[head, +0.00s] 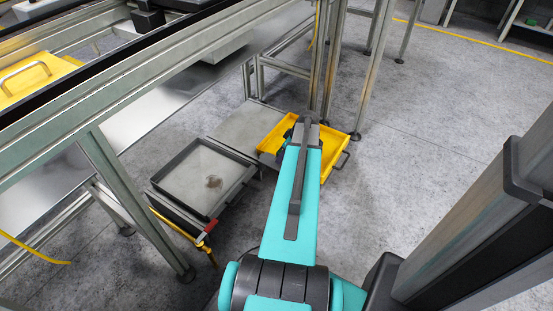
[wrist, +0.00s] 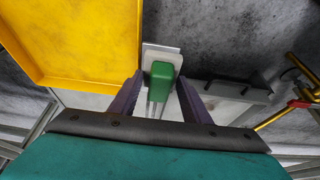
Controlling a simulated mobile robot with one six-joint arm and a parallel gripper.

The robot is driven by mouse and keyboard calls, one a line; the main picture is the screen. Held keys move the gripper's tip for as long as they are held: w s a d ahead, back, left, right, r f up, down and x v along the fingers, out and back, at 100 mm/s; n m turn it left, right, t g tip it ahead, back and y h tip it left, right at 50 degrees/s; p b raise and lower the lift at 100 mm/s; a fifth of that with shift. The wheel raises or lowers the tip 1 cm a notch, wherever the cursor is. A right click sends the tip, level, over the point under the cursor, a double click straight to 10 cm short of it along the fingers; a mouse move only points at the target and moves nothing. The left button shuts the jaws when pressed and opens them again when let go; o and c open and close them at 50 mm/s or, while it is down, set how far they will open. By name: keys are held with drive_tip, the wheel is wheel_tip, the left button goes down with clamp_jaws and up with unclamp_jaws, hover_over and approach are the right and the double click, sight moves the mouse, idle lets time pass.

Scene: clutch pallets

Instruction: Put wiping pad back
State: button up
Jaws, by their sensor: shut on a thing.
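The wiping pad (wrist: 162,75) has a green grip on a pale flat plate and is in the middle of the wrist view. My gripper (wrist: 160,84) is shut on its green grip, with one dark finger on each side. In the head view my teal arm reaches toward a yellow tray (head: 338,153), and the pad is hidden there. The yellow tray (wrist: 85,82) also shows at upper left in the wrist view, beside the pad and apart from it in the picture. I cannot tell the pad's height above the floor.
A dark-rimmed grey tray (head: 204,176) with a brown stain lies left of my arm. A yellow pipe with a red handle (head: 210,227) stands at its near corner. A metal frame (head: 120,190) stands at left. Grey floor (head: 430,110) is open at right.

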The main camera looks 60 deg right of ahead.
sight(279, 150)
drive_tip(key=shift+w+d, duration=0.15)
drive_tip(key=shift+w, duration=1.1)
drive_tip(key=shift+f, duration=0.1)
drive_tip(key=shift+w, duration=0.25)
drive_tip(key=shift+s+b+x, duration=0.15)
drive_tip(key=shift+b+x, duration=0.5)
drive_tip(key=shift+x, duration=0.25)
drive_tip(key=shift+s+b+x, duration=0.15)
drive_tip(key=shift+b+x, duration=0.5)
drive_tip(key=shift+x, duration=0.25)
drive_tip(key=shift+d+f, duration=0.1)
drive_tip(key=shift+f, duration=0.25)
drive_tip(key=o, duration=1)
drive_tip(key=shift+r, duration=0.15)
drive_tip(key=p+v, duration=0.4)
drive_tip(key=v, duration=0.8)
drive_tip(key=shift+r+p, duration=0.1)
drive_tip(key=shift+p, duration=0.2)
